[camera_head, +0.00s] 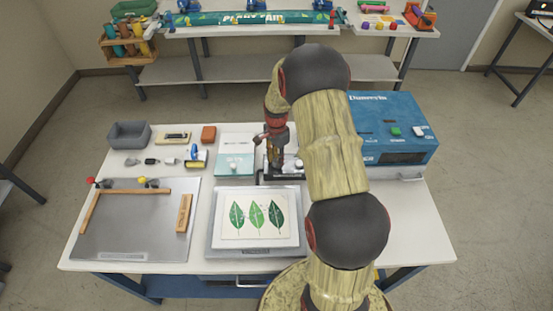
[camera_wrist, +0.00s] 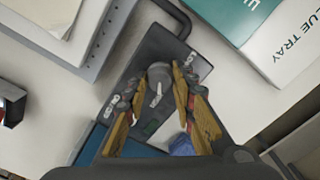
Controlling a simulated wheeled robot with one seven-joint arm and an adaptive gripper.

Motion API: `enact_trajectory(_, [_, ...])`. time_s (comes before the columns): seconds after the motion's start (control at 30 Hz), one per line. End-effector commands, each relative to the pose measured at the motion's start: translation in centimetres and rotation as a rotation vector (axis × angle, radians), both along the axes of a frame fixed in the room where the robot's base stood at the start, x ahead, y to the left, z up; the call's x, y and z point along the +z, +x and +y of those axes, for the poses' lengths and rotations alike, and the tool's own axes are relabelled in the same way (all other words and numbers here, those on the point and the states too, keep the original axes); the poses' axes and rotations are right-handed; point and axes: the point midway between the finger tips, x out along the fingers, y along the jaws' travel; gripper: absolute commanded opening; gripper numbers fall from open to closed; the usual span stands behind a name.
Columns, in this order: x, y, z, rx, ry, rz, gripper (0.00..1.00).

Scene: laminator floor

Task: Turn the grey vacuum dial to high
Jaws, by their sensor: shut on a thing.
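The grey vacuum dial (camera_wrist: 158,84) with a white pointer mark sits on a dark panel (camera_wrist: 160,45) in the wrist view. My gripper (camera_wrist: 157,88) is over the panel with a finger on each side of the dial, shut on it. The white mark runs along the dial at a slight tilt; which setting it points to cannot be read. In the head view my gripper (camera_head: 277,160) reaches down to the dark control unit (camera_head: 264,181) behind the leaf print, and my arm hides much of that unit and the dial.
The leaf print (camera_head: 257,217) lies on a grey plate in front. A white and teal booklet (camera_head: 235,165) is to the left, and a blue machine (camera_head: 392,110) stands to the right. A metal board (camera_head: 133,235) with wooden strips fills the left side. The table's front right is clear.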

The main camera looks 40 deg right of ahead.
Motion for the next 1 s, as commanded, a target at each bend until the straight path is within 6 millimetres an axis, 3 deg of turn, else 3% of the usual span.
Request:
enact_trajectory(0.43, [0.11,0.16,-0.05,-0.011,-0.001,-0.004,0.01])
enact_trajectory(0.47, [0.11,0.16,-0.05,-0.011,-0.001,-0.004,0.27])
enact_trajectory(0.77, [0.05,0.08,-0.02,-0.010,-0.001,-0.002,0.44])
enact_trajectory(1.0, [0.03,0.04,-0.01,-0.009,0.000,-0.001,0.45])
